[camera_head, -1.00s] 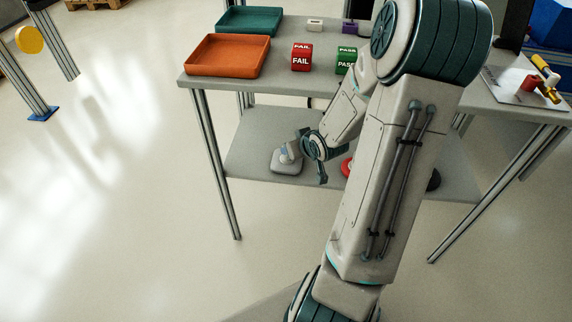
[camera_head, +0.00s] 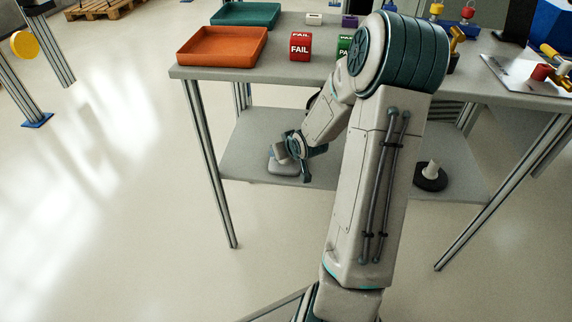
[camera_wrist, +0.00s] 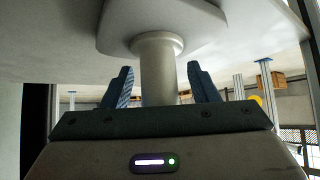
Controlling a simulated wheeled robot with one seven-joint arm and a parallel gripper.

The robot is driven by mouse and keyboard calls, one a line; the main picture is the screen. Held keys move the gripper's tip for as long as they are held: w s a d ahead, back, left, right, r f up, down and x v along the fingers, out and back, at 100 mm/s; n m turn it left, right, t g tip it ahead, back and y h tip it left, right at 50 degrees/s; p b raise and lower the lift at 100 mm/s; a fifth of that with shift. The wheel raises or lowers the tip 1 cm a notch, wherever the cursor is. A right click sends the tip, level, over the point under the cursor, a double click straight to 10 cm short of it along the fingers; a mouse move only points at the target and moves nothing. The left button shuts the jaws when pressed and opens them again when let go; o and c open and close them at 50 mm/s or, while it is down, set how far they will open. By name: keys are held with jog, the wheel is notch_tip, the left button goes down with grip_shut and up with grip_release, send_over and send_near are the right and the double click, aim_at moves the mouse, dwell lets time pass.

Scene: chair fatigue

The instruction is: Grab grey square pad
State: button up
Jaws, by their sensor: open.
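The grey square pad (camera_head: 282,168) lies on the lower shelf of the table, left of centre in the head view. In the wrist view, which looks inverted, its broad plate (camera_wrist: 165,18) is at the top with a pale round post (camera_wrist: 158,62) standing from it. My gripper (camera_wrist: 160,70) is open, with one blue finger on each side of the post and a visible gap to both. In the head view my gripper (camera_head: 284,152) is right at the pad and partly covers it.
A black round pad (camera_head: 430,182) with a pale post is on the lower shelf (camera_head: 240,160), right of my arm. The tabletop (camera_head: 285,72) above carries an orange tray (camera_head: 220,46), a teal tray (camera_head: 247,13), a red FAIL block (camera_head: 300,47) and a partly hidden green PASS block (camera_head: 344,46).

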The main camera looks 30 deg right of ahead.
jog(key=shift+c, duration=0.3)
jog(key=c, duration=1)
grip_shut()
jog(key=shift+r, duration=0.15)
